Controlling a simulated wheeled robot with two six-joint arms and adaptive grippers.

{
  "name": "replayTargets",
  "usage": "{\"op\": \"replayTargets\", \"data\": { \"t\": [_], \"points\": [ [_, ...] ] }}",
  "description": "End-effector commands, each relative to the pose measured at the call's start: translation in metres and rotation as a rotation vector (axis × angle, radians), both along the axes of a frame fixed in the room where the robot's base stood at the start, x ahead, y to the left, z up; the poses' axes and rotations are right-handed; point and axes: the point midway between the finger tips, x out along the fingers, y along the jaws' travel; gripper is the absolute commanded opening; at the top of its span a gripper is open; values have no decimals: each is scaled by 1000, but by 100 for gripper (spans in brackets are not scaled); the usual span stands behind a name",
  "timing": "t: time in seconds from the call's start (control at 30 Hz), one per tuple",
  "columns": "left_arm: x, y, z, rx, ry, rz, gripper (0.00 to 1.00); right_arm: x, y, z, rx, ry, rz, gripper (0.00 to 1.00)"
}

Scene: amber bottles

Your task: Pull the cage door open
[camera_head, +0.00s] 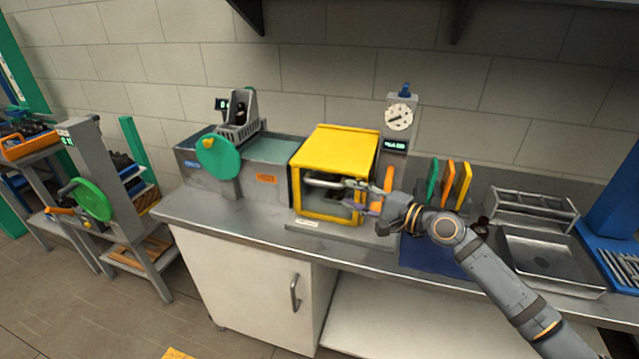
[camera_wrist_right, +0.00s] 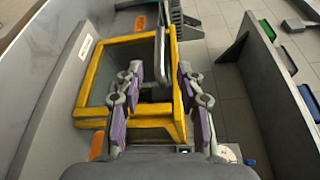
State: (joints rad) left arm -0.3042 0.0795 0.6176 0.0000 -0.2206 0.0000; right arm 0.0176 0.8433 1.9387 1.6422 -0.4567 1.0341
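The yellow cage (camera_head: 340,150) stands on the steel counter, and its yellow-framed front door (camera_head: 297,190) looks shut. A grey bar handle (camera_head: 325,184) runs across the upper part of the door; in the right wrist view the handle (camera_wrist_right: 160,48) lies just beyond the fingertips. My right gripper (camera_head: 358,194) is at the door's right side, reaching in from the right. In the right wrist view the gripper (camera_wrist_right: 160,72) has its two fingers spread, with part of the yellow frame (camera_wrist_right: 176,75) seen between them. I cannot tell whether a finger touches it. My left gripper is not in view.
A tank with a green wheel (camera_head: 218,157) stands left of the cage. A dial post (camera_head: 399,117) and coloured upright panels (camera_head: 448,184) stand to the right, near my right arm. A rack (camera_head: 535,207) and steel tray (camera_head: 550,262) lie further right.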

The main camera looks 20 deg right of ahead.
Motion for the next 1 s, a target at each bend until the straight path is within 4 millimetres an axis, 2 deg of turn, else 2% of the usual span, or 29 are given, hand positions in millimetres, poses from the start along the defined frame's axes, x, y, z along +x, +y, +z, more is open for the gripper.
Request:
{"op": "replayTargets", "data": {
  "t": [0.17,0.5,0.6,1.0],
  "points": [
    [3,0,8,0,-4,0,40,15,10,3,8,-5,-1,37],
    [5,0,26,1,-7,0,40,66,47,-3,5,0,3,37],
    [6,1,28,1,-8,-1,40,77,52,-6,1,0,0,37],
    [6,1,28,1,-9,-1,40,84,58,-9,-4,0,1,37]
  ]
}}
